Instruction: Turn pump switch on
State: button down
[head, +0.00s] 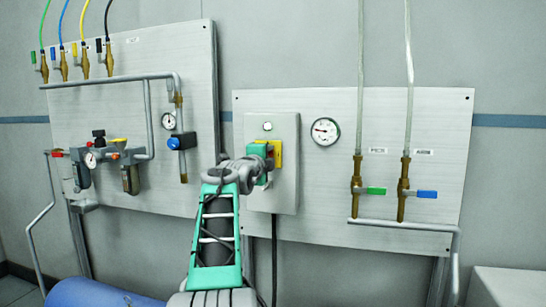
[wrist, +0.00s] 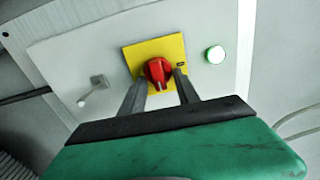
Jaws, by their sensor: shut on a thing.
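The pump switch is a red rotary knob (wrist: 157,71) on a yellow square plate (wrist: 133,53), fixed to a pale switch box. My gripper (wrist: 160,79) has its two dark fingers on either side of the knob, shut on it. In the head view the yellow plate (head: 278,153) shows just right of my gripper, which mostly covers the knob. A round green lamp (wrist: 215,55) sits on the box beside the plate. In the head view this lamp (head: 267,126) is above the plate and looks pale.
The switch box (head: 286,195) is mounted on a metal wall panel (head: 330,220). A round gauge (head: 325,131) and valves with green (head: 376,190) and blue (head: 427,194) handles are to its right. A second panel (head: 120,190) with pipes, gauges and valves is on the left.

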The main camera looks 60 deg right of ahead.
jog(key=shift+r, duration=0.2)
jog(key=c, duration=0.9)
grip_release()
jog(key=shift+f, duration=0.1)
jog(key=a, duration=0.2)
jog(key=s+a, duration=0.1)
jog(key=a, duration=0.4)
jog(key=shift+s+a+b, duration=0.2)
jog(key=shift+a+b, duration=0.1)
jog(key=shift+a, duration=0.05)
